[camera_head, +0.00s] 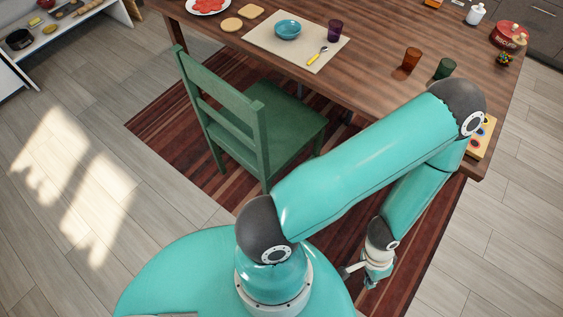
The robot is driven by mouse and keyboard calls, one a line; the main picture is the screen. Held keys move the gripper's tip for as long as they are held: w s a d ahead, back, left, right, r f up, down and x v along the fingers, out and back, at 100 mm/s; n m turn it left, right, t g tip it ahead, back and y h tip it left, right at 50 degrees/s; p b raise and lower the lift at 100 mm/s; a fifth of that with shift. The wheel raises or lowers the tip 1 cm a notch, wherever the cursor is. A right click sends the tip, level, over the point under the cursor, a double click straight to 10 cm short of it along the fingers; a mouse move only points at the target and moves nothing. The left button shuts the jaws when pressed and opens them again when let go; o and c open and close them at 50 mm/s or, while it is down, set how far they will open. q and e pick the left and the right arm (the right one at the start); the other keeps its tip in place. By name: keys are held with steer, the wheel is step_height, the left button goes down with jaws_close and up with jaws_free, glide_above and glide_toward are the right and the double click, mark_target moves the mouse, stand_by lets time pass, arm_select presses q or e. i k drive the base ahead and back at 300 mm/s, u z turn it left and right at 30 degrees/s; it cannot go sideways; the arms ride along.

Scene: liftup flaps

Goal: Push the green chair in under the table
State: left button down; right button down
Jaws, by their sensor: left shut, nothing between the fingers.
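The green chair (285,122) stands upright on the striped rug, in front of the table's long near edge. Its slatted backrest faces the lower left, and its seat extends toward the table (375,35). The seat's far corner appears close to the table edge; I cannot tell how much lies under it. My left gripper (358,276) is shut and empty, low over the rug at the lower right. It is apart from the chair, to the right of it. My right gripper is not in view.
The table bears a placemat (268,42) with a blue bowl (288,29), a purple cup (335,30), an amber cup (412,58) and a green cup (445,68). The dark red rug (160,120) lies underneath. Open wooden floor (95,165) is at the left.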

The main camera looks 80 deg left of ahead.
mark_target(264, 128)
steer(key=z, duration=0.75)
steer(key=i, duration=0.2)
steer(key=u, duration=3.05)
steer(key=k, duration=0.6)
steer(key=z, duration=5.7)
steer(key=k, duration=0.5)
steer(key=u, duration=5.8)
